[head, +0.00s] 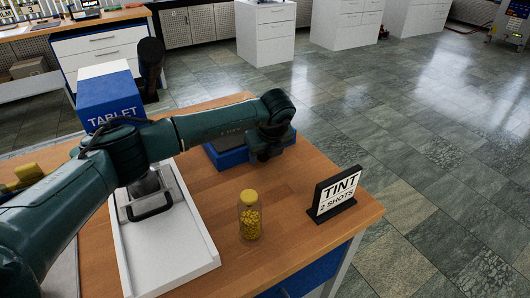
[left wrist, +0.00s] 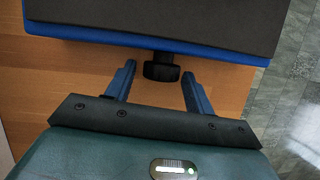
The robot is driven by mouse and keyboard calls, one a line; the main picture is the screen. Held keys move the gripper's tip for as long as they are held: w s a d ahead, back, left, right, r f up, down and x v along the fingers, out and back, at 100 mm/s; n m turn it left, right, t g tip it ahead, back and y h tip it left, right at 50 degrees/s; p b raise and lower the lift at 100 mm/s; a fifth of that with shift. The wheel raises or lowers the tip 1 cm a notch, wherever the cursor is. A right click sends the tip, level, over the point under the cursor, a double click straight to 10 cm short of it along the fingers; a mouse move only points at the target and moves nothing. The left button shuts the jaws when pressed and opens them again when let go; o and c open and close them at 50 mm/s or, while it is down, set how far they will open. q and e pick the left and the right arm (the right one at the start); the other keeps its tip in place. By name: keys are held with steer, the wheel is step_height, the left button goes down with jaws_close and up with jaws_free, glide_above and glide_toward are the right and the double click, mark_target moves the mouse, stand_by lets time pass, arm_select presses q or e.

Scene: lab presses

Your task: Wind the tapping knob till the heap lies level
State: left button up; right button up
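The black tapping knob (left wrist: 161,67) sticks out from the near side of a blue box with a dark top (left wrist: 170,20). In the left wrist view my left gripper (left wrist: 159,72) is open, with one blue finger on each side of the knob and a gap at both sides. In the head view the blue box (head: 228,157) sits on the wooden bench, partly covered by my left arm and gripper (head: 266,152). The knob is hidden there. No heap can be made out on the dark top. My right gripper is out of view.
On the wooden bench (head: 290,180) stand a jar of yellow pieces (head: 249,220), a "TINT 2 SHOTS" sign (head: 334,195) and a white tray (head: 180,262). A blue "TABLET" box (head: 110,105) stands behind my arm. Bare bench lies between the jar and the blue box.

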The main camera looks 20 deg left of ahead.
arm_select(q)
steer(key=c, duration=0.8)
steer(key=shift+w+b, duration=0.1)
steer(key=shift+b, duration=0.3)
steer(key=shift+d+f+g+y+b, duration=0.1)
steer(key=shift+d+g+y+b, duration=0.05)
steer(key=shift+g+y+b, duration=0.45)
steer(key=shift+m+g+y, duration=0.3)
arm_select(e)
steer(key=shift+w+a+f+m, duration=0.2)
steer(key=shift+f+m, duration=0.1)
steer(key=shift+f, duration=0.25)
arm_select(q)
steer(key=o, duration=1)
steer(key=shift+c, duration=0.2)
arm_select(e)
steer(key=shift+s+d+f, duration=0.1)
arm_select(q)
steer(key=b+v, duration=0.1)
steer(key=v, duration=1.2)
steer(key=shift+r, duration=0.2)
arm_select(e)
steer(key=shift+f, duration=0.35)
